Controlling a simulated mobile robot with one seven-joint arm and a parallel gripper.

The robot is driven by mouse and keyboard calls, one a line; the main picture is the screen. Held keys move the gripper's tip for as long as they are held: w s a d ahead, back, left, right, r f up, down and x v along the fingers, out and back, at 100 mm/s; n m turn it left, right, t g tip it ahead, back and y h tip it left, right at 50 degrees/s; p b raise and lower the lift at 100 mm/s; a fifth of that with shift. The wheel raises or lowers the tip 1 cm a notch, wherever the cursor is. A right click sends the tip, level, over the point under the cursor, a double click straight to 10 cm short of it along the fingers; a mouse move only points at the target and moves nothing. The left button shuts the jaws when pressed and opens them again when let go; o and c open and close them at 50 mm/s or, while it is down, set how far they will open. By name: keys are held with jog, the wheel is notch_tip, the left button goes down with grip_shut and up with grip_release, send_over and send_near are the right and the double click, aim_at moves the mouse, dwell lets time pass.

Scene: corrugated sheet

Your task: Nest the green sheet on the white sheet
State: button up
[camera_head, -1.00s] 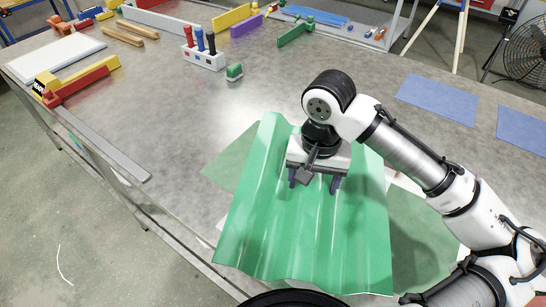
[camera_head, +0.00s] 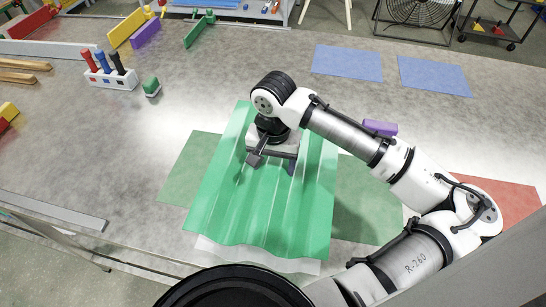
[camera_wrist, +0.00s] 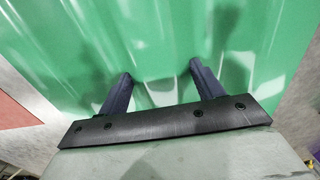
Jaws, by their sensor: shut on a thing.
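The green corrugated sheet (camera_head: 310,210) lies over the white sheet (camera_head: 300,266) on the workbench, its ridges running from front to back. The white sheet shows only as a wavy strip along the green sheet's front edge; the rest is hidden. I cannot tell whether the ridges fit together or a gap remains. My gripper (camera_head: 271,165) is above the green sheet's upper middle, shut on a ridge. In the wrist view its two dark fingers (camera_wrist: 160,72) reach down to the green surface (camera_wrist: 155,30).
Flat green mats (camera_head: 190,170) show on both sides of the sheets. Blue mats (camera_head: 347,63) lie at the back, a red mat (camera_head: 510,200) at right. A purple block (camera_head: 380,127) sits behind my arm.

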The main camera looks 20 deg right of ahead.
aim_at(273, 164)
dwell(0.4)
jog(key=shift+f+b, duration=2.55)
jog(key=shift+f, duration=1.6)
jog(key=shift+c, duration=0.2)
jog(key=o, duration=1.5)
notch_tip(273, 164, up, 14)
jog(key=shift+f+b, duration=0.1)
jog(key=shift+b, duration=0.2)
